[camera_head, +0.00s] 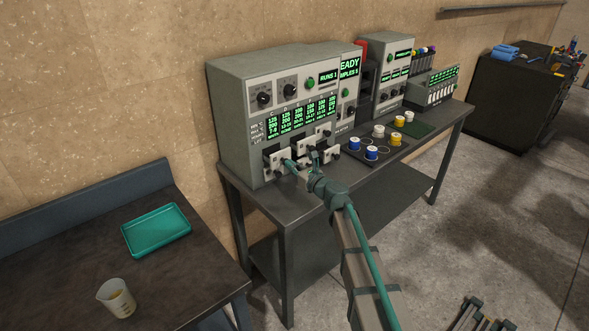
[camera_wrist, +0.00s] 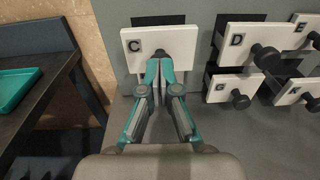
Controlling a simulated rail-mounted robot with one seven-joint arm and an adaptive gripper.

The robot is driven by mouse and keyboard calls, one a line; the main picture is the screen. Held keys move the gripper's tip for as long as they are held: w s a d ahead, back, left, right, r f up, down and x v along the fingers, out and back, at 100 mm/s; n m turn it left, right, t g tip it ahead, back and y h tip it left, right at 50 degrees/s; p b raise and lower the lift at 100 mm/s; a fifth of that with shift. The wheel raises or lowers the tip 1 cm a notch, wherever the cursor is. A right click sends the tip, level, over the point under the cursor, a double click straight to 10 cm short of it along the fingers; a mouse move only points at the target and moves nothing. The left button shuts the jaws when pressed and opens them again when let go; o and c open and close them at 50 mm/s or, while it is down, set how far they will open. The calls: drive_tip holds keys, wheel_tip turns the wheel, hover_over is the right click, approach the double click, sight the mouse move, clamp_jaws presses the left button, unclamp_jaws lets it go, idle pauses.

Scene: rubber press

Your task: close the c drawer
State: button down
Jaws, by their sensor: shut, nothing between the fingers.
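The C drawer has a white front marked C (camera_wrist: 133,44) with a dark round knob, seen at the upper middle of the wrist view. Its front stands out from the grey machine, with dark drawer body showing behind its top edge. My gripper (camera_wrist: 158,66) is shut, with its teal fingertips together at the knob and covering part of it. Nothing shows between the fingers. Whether the tips touch the knob or front cannot be told. In the head view my gripper (camera_head: 289,164) is at the left drawer of the machine, hiding part of it.
Drawer D (camera_wrist: 250,38) and other drawers sit close on the right. The grey machine (camera_head: 240,120) stands on a dark bench (camera_head: 268,198). A sample tray (camera_head: 372,155) lies to its right. A side table with a teal tray (camera_head: 156,230) and beaker (camera_head: 117,298) is at left.

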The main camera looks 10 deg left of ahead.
sight(283, 159)
drive_tip(key=x, duration=0.5)
drive_tip(key=shift+w+a+b, duration=0.1)
drive_tip(key=shift+a+b, duration=0.05)
drive_tip(key=shift+b, duration=0.15)
drive_tip(key=shift+r, duration=0.25)
